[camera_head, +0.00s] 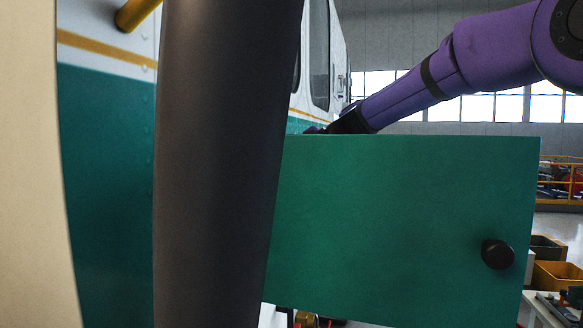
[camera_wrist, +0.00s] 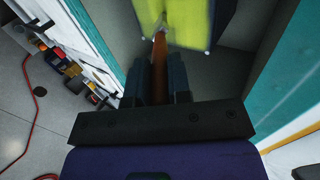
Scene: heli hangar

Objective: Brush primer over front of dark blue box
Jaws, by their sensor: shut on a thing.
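In the wrist view, my gripper (camera_wrist: 160,88) is shut on the orange-brown handle of a brush (camera_wrist: 159,62). The brush points away from me, and its pale head meets a yellow-green surface at the top of the picture. Dark blue edges of a box (camera_wrist: 222,22) show beside this yellow-green area (camera_wrist: 187,22), which looks like a coat over its front. The box's upper part is cut off by the frame. In the head view, my purple arm reaches behind a teal panel, which hides the brush and box; the gripper is not clearly visible there.
The open teal panel (camera_head: 400,220) with a black knob (camera_head: 498,254) stands by the white-and-teal helicopter (camera_head: 108,150). Teal walls flank the grey recess in the wrist view. A red hose (camera_wrist: 30,125) lies on the floor. Yellow bins (camera_head: 556,275) stand at right.

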